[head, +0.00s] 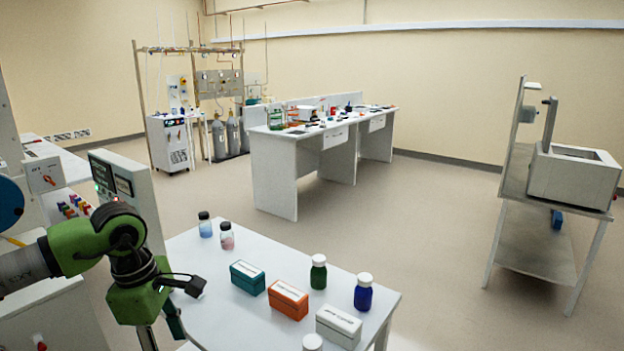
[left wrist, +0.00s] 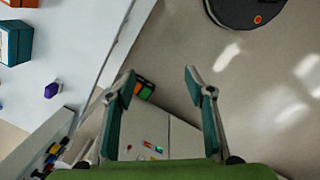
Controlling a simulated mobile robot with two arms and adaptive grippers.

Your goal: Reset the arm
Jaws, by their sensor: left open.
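My left arm comes in from the left in the head view, with its green wrist bent down beside the left edge of the white table (head: 228,322). In the left wrist view my left gripper (left wrist: 160,82) is open, with two teal-padded fingers apart and nothing between them. In the head view the gripper is partly hidden behind the wrist. My right gripper shows in neither view.
The table carries a teal box (head: 247,278), an orange box (head: 288,299), a white box (head: 339,326), a green bottle (head: 318,275), a blue bottle (head: 363,294) and two small vials (head: 205,226). A panel (head: 128,190) stands close behind my left arm. Open floor (head: 440,230) lies beyond.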

